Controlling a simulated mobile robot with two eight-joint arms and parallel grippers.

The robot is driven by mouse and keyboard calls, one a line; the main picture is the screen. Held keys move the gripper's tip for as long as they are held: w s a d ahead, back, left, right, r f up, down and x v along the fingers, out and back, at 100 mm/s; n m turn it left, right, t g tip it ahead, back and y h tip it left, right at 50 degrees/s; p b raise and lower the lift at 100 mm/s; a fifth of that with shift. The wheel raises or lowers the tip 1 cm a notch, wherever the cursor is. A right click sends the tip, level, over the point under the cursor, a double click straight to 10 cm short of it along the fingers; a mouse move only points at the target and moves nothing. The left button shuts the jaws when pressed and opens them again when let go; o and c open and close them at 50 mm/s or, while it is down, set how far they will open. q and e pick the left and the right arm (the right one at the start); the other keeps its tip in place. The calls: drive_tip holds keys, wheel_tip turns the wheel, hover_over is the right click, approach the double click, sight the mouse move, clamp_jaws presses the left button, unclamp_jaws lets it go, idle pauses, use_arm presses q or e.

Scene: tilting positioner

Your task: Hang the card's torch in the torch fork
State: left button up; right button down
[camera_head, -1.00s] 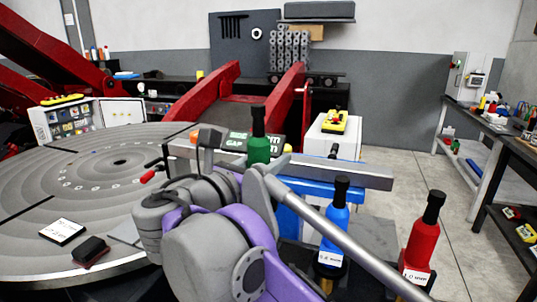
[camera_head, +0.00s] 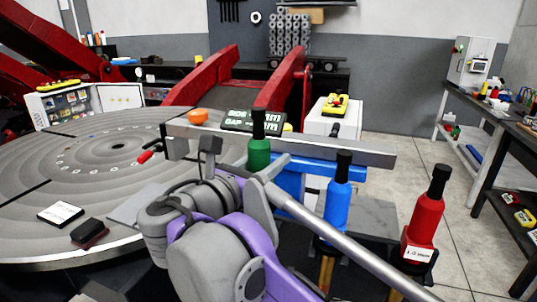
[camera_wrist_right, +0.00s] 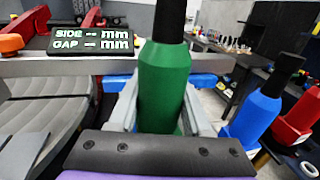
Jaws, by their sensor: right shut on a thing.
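My right gripper (camera_head: 259,165) is shut on a green torch (camera_head: 259,153) with a black top, held upright in front of a long grey bar. In the right wrist view the two grey fingers flank the green torch (camera_wrist_right: 165,85). A blue torch (camera_head: 338,200) and a red torch (camera_head: 427,215) stand upright in holders at the right. A white card (camera_head: 60,213) lies on the round table; its writing is too small to read. I cannot make out the torch fork with certainty. My left gripper is not in view.
The grey bar (camera_head: 350,150) crosses just behind the green torch. An orange knob (camera_head: 197,115) and a display reading SIDE and GAP (camera_head: 252,120) are near it. The grooved round table (camera_head: 100,180) carries a dark block (camera_head: 89,233). Floor is clear at the right.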

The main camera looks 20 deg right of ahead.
drive_tip(key=shift+f, duration=0.4)
drive_tip(key=s+d+p+v, duration=0.1)
drive_tip(key=p+v, duration=0.3)
drive_tip(key=v, duration=0.6)
drive_tip(key=shift+s, duration=0.65)
idle(0.4)
